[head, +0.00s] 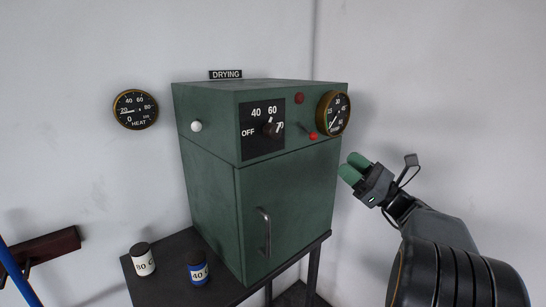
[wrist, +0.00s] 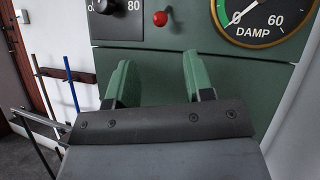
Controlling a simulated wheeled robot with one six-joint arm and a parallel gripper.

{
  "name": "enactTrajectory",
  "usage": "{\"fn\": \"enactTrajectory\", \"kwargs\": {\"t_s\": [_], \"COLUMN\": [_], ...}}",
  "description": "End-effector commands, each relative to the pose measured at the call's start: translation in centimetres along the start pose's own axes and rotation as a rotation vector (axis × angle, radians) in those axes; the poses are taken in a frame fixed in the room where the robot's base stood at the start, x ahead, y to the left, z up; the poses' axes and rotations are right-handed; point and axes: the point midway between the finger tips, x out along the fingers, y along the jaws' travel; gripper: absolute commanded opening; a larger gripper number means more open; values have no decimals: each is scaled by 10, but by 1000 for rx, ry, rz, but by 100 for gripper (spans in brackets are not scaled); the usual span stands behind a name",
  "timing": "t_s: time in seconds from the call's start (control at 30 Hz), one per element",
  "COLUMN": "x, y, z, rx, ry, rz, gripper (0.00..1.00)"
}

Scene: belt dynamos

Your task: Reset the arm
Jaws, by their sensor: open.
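My gripper (head: 354,168) is at the right of the head view, to the right of the green drying cabinet (head: 210,170). Its two green-padded fingers also show in the wrist view (wrist: 157,82), spread apart with nothing between them. Behind them in the wrist view is the cabinet's green front (wrist: 155,62). My arm is bent and comes in from the lower right of the head view. Whether the fingertips touch the cabinet cannot be told.
The cabinet has a selector knob (head: 270,129), a red-ended lever (head: 312,135), a damp gauge (head: 333,113) and a door handle (head: 264,232). An 80 C jar (head: 143,260) and a blue 40 C jar (head: 198,270) stand on the dark table (head: 175,245). A heat gauge (head: 135,109) hangs on the wall.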

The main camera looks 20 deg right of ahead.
Motion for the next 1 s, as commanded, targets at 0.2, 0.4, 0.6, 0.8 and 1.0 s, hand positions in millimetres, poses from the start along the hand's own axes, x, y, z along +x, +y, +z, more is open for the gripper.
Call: {"fn": "enactTrajectory", "kwargs": {"t_s": [0.2,0.4,0.6,0.8,1.0], "x": [-1,-31,-73,-121,-133], "y": [-2,44,139,203,235], "z": [-15,-108,-173,-188,-179], "rx": [-102,-281,-583,-997,-1412], "ry": [82,555,934,1030,890], "rz": [-12,192,774,1482,2019], "gripper": [48,48,48,48,48]}}
